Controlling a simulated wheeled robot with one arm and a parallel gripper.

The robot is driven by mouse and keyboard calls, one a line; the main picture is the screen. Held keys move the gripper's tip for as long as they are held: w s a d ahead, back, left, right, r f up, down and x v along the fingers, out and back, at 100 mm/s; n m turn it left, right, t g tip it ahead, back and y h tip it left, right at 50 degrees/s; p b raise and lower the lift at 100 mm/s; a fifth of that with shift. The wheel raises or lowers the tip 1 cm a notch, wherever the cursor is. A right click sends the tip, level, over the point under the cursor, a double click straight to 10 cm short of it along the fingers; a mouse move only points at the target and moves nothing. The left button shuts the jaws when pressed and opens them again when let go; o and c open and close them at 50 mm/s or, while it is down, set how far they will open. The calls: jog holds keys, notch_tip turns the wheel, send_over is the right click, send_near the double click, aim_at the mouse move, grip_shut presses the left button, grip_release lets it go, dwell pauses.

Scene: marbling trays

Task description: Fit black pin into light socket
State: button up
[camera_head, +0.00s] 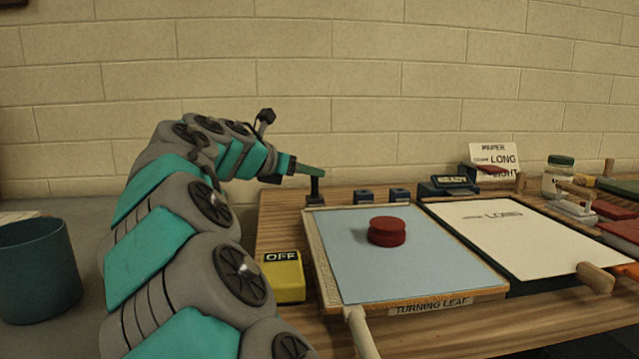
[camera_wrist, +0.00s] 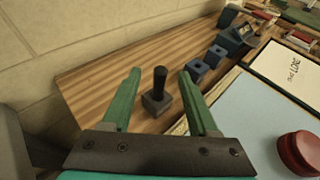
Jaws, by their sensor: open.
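The black pin (camera_wrist: 160,78) stands upright in a dark square block (camera_wrist: 157,103) on the wooden table; in the head view the pin (camera_head: 315,187) shows just below my fingers. My gripper (camera_wrist: 159,72) is open, with its green fingers to either side of the pin in the wrist view and no visible contact. In the head view my gripper (camera_head: 312,170) is at about the pin's top. Two more small blue-grey blocks with dark openings stand in a row to the right, a nearer one (camera_wrist: 198,72) and a farther one (camera_wrist: 216,54). I cannot tell which is the light socket.
A tray with a light blue sheet (camera_head: 350,270) holds a red round piece (camera_head: 387,231). A white paper board (camera_head: 500,235) lies right of it. A yellow OFF block (camera_head: 284,275) stands at the front left. A brick wall is close behind.

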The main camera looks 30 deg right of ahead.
jog(key=x, duration=0.7)
jog(key=shift+s+a+f, duration=0.1)
jog(key=shift+f, duration=0.1)
grip_shut()
dwell(0.4)
